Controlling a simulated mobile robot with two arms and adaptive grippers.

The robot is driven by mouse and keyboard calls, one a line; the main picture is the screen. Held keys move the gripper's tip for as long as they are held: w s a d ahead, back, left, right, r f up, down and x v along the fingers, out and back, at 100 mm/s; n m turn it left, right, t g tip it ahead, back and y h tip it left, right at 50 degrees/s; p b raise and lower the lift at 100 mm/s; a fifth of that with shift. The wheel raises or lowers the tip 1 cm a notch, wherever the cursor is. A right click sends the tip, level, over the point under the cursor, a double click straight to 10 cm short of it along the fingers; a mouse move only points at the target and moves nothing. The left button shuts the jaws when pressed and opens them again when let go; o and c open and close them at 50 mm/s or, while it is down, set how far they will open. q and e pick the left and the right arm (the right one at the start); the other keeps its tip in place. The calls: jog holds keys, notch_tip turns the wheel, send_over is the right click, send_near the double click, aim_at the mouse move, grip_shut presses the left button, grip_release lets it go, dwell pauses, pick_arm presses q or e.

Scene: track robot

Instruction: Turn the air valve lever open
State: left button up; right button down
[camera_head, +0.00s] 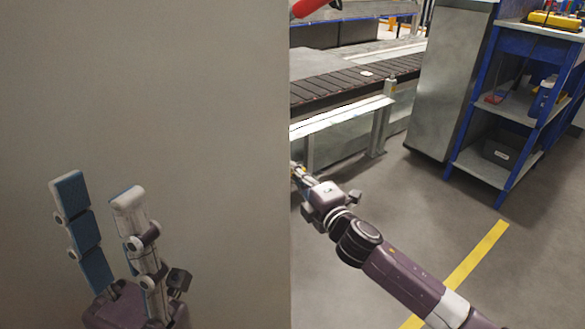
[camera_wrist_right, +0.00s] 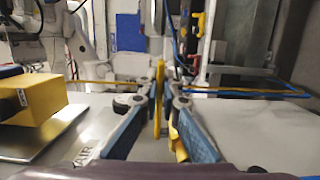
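In the right wrist view a thin upright yellow lever (camera_wrist_right: 160,72) stands between the two blue-padded fingertips of my right gripper (camera_wrist_right: 161,92). The fingers are drawn close together on it, with little or no gap visible. Another yellow piece (camera_wrist_right: 178,142) shows lower down, between the finger bases; whether it joins the lever is unclear. A label reading AIR (camera_wrist_right: 86,155) lies to the left. My left gripper (camera_head: 98,188) is open and empty in front of that panel, fingers upward.
The grey panel (camera_head: 150,90) fills the left half of the head view. A conveyor (camera_head: 350,80), a metal cabinet (camera_head: 445,75) and a blue-framed shelf (camera_head: 490,165) stand beyond. Floor at the lower right is clear. A yellow box (camera_wrist_right: 38,98) sits left in the wrist view.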

jog(key=m+h, duration=0.1)
jog(key=s+m+t+h, duration=0.1)
jog(key=h, duration=0.1)
jog(key=m+h, duration=0.1)
jog(key=shift+s+d+t, duration=0.3)
jog(key=shift+s+t, duration=0.1)
jog(key=c, duration=2.1)
grip_release()
jog(key=v, duration=1.2)
jog(key=shift+c, duration=0.5)
